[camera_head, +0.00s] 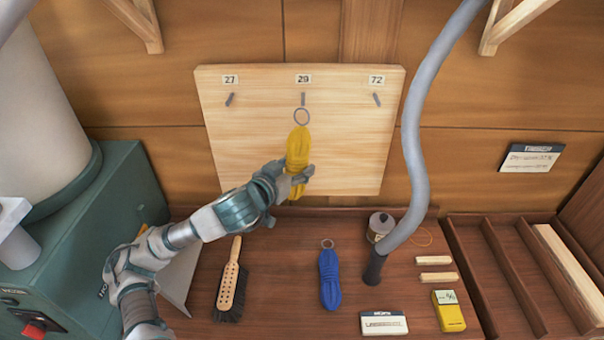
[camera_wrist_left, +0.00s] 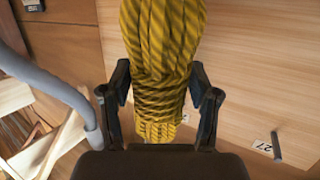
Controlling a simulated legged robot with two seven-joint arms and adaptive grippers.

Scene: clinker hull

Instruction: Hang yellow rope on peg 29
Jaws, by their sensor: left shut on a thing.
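The yellow rope (camera_head: 298,150) is a bundled coil with a metal ring (camera_head: 302,116) at its top. My left gripper (camera_head: 300,175) is shut on its lower part and holds it upright in front of the pale peg board (camera_head: 240,150). In the left wrist view the rope (camera_wrist_left: 160,50) stands between the two fingers (camera_wrist_left: 160,95). Peg 29 (camera_head: 303,98) is the middle peg, under its label. The ring shows just below and around the peg's lower end; I cannot tell whether it is on the peg. My right gripper is not in view.
Peg 27 (camera_head: 230,99) and peg 72 (camera_head: 377,99) are empty. A blue rope (camera_head: 329,280), a brush (camera_head: 231,284) and a yellow device (camera_head: 448,311) lie on the bench. A grey hose (camera_head: 412,130) hangs right of the board. A green machine (camera_head: 90,235) stands at left.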

